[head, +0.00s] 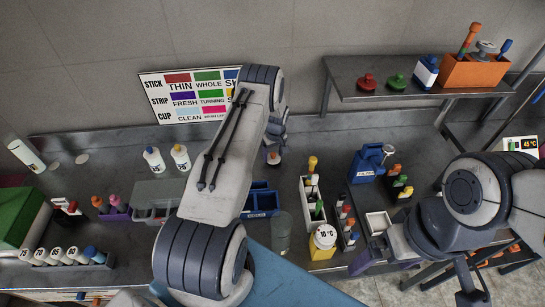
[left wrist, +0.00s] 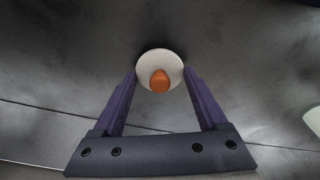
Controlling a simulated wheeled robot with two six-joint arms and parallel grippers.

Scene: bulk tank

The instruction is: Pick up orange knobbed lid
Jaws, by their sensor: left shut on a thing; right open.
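The orange knobbed lid (left wrist: 160,80) is a pale round disc with an orange knob. In the left wrist view it sits between the purple fingertips of my left gripper (left wrist: 160,74), which is shut on it. In the head view, the orange knob (head: 273,157) shows small below the end of my left arm, near the back of the steel bench; my wrist hides most of this gripper. My right gripper (head: 373,252) is open at the right, beside a small white-topped box. I cannot tell how high the lid is above the bench.
A blue container (head: 366,165) stands to the right. A raised shelf (head: 400,91) is at the back right. Bare bench surrounds the lid.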

